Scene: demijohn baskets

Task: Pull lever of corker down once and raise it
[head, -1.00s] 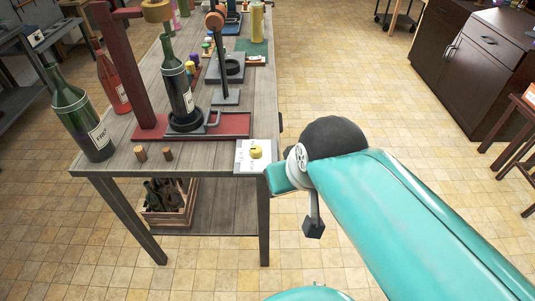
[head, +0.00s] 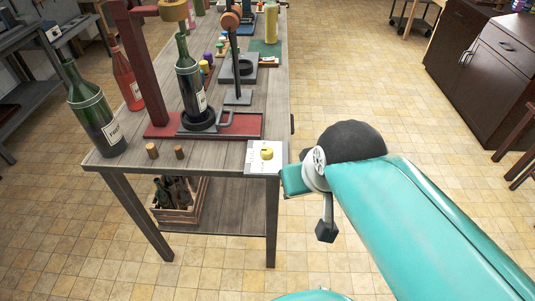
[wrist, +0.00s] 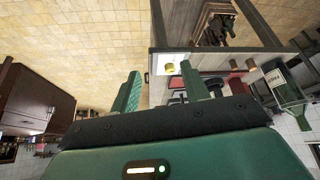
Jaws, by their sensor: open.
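The corker is a dark red stand (head: 137,70) on a red base plate (head: 240,125) at the table's near end, with a brass-coloured ring at its top cut by the frame edge. A green bottle (head: 189,75) stands upright in a black ring on the base. A dark bar with an orange-brown knob (head: 231,19) rises to its right; I cannot tell whether this is the corker's lever. In the wrist view my gripper (wrist: 162,87) is open and empty, its two teal fingers apart. It is clear of the corker, off the table's near right end. In the wrist view the corker is mostly hidden.
A bottle crate (head: 180,200) sits below. A dark cabinet (head: 490,65) stands right; the floor between is free.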

